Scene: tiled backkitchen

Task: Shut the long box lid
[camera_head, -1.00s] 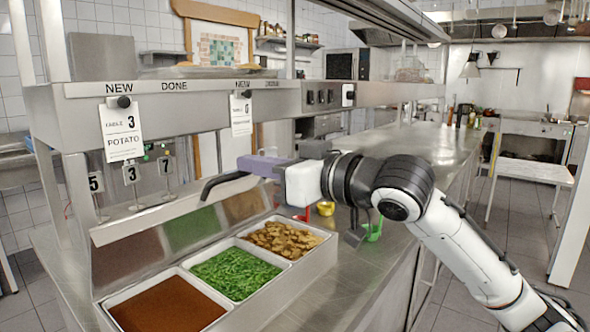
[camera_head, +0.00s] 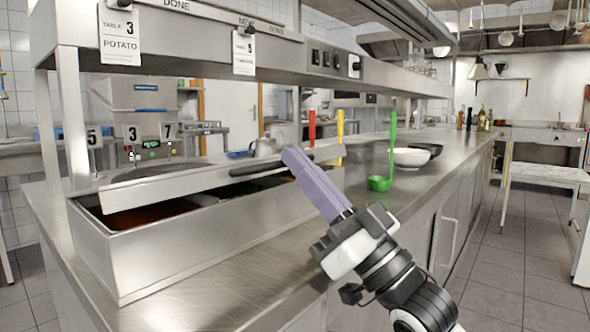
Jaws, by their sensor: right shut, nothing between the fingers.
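The long metal box (camera_head: 190,245) stands on the steel counter. Its long lid (camera_head: 170,190) is tilted partly down over it, with a gap along the front where brown and dark green food shows inside. The lid has a black bar handle (camera_head: 262,166) along it. My right gripper (camera_head: 290,155), with shut purple fingers, has its tips at the right end of the handle, over the lid. I cannot tell whether they touch it. The fingers hold nothing. My left gripper is not in view.
A green ladle (camera_head: 380,183), a white bowl (camera_head: 411,158) and a dark bowl stand on the counter right of the box. Red and yellow handles (camera_head: 340,128) rise behind the gripper. A shelf with order tickets (camera_head: 119,36) overhangs the box. The counter front is clear.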

